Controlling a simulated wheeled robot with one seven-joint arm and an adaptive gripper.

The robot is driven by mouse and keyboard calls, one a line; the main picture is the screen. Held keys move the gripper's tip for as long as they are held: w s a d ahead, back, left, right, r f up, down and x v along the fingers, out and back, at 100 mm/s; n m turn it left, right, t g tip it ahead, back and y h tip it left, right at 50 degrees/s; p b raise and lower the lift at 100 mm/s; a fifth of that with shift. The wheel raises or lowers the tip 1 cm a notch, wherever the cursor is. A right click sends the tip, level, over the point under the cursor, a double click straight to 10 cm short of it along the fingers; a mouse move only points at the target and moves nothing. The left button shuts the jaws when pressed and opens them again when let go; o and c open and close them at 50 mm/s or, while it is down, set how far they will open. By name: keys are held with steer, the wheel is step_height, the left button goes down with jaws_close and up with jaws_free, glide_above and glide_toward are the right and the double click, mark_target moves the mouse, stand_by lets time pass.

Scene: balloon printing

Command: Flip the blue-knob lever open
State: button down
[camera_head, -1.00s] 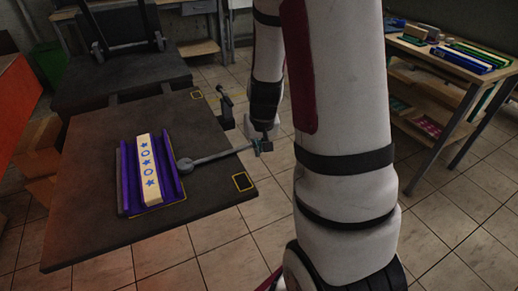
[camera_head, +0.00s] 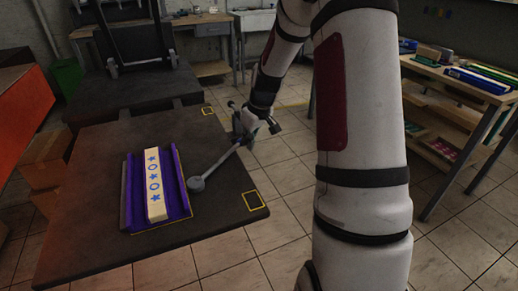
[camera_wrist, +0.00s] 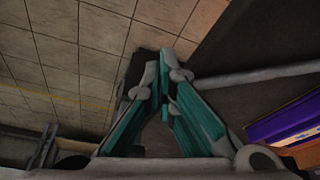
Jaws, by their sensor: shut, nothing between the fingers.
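The grey lever (camera_head: 218,166) on the dark table runs from a round end (camera_head: 197,184) beside the purple holder to my gripper (camera_head: 251,132), just past the table's right edge. No blue knob can be made out; the lever's outer end is hidden at my gripper. In the wrist view the lever (camera_wrist: 265,75) comes in from the right and reaches the fingers. My gripper's teal fingers (camera_wrist: 164,62) are shut with their tips together and hold nothing. Whether they touch the lever is unclear.
A purple holder (camera_head: 178,194) on the dark table (camera_head: 100,165) bears a cream strip (camera_head: 153,184) with blue stars and circles. A dark clamp-like part (camera_head: 237,112) stands near my gripper at the table's edge. Shelves (camera_head: 455,125) stand at the right.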

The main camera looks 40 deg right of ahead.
steer(key=w+n, duration=0.1)
steer(key=w+a+n, duration=0.1)
steer(key=w, duration=0.1)
steer(key=shift+w+y, duration=0.25)
steer(key=shift+y, duration=0.05)
steer(key=shift+w+a+n, duration=0.2)
steer(key=shift+w+n, duration=0.2)
steer(key=shift+w, duration=0.05)
steer(key=shift+w+r, duration=0.1)
